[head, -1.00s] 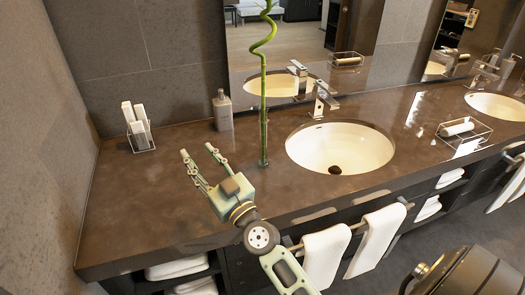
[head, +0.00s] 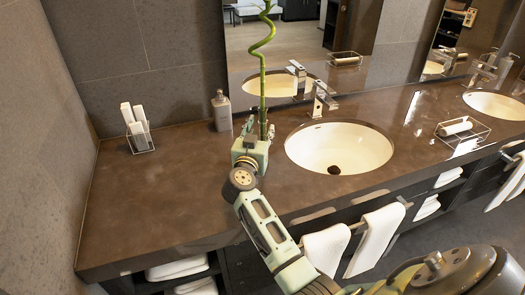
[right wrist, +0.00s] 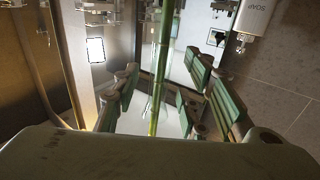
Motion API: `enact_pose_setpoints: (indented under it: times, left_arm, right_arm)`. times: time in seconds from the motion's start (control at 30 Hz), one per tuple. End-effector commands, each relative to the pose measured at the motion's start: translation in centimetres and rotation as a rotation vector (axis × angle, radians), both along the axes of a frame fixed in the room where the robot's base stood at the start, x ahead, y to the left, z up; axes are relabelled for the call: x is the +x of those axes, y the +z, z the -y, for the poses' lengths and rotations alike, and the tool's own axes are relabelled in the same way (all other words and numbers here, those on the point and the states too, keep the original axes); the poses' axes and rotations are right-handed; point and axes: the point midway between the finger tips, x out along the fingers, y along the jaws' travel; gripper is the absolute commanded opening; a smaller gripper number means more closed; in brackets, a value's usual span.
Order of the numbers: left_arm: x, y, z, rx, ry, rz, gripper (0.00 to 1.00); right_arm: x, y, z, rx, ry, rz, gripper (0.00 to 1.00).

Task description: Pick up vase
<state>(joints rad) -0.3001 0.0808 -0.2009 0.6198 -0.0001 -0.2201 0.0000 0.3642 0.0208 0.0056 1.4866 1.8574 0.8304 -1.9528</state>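The vase is a slim clear one with a tall curled green bamboo stalk (head: 263,80), upright on the dark counter left of the near sink. Its lower part is hidden behind my right gripper (head: 255,130) in the head view. In the right wrist view the clear vase with its stalk (right wrist: 161,70) stands between the fingers of the right gripper (right wrist: 160,95). The fingers are apart on either side of it, with visible gaps, so the gripper is open around it and not closed on it. My left gripper is not in view.
A soap bottle (head: 222,110) stands just left of the vase, also at the upper right of the wrist view (right wrist: 252,18). A near sink (head: 340,150) with a faucet (head: 322,98) is to the right. A small holder (head: 138,133) stands further left. The counter's left front is clear.

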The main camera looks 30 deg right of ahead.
Motion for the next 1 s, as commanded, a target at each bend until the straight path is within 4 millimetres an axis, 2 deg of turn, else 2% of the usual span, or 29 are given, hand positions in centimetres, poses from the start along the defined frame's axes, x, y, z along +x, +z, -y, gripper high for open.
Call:
enact_pose_setpoints:
  times: [0.2, 0.5, 0.93, 1.0]
  left_arm:
    - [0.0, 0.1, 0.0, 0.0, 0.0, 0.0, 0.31]
    - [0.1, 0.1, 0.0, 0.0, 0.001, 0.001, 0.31]
    - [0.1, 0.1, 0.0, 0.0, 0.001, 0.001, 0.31]
    - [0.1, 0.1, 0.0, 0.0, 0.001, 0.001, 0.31]
  right_arm:
    - [2.1, 0.3, 2.1, -0.001, 0.0, 0.001, 0.39]
    - [2.4, 0.2, 2.4, 0.001, 0.001, 0.002, 0.38]
    - [2.3, 0.2, 2.4, 0.0, 0.001, 0.001, 0.01]
    - [2.3, 0.2, 2.4, 0.0, 0.001, 0.001, 0.0]
